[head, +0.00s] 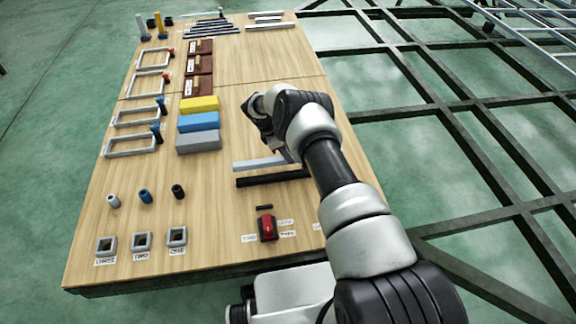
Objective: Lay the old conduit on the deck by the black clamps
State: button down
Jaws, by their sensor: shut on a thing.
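My gripper (262,108) is at the end of the arm, above the right half of the wooden table. It is seen from behind and its fingertips are hidden. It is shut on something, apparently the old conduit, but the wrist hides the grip. A pale grey bar (258,164) shows below the wrist, its right end running behind the arm. I cannot tell for certain whether this bar is the held conduit. A black bar (270,178) lies just nearer, parallel to it. I cannot make out the black clamps.
The table (260,50) carries grey, blue and yellow blocks (198,122), brown boxes (199,66), grey frames (130,145) and small square sockets (141,241). A red device (267,228) sits near the front. Dark chassis beams (440,85) with open gaps lie at right.

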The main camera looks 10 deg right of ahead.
jog(key=shift+f+b, duration=0.6)
jog(key=shift+f, duration=1.6)
jog(key=shift+f, duration=0.15)
jog(key=c, duration=1.8)
grip_release()
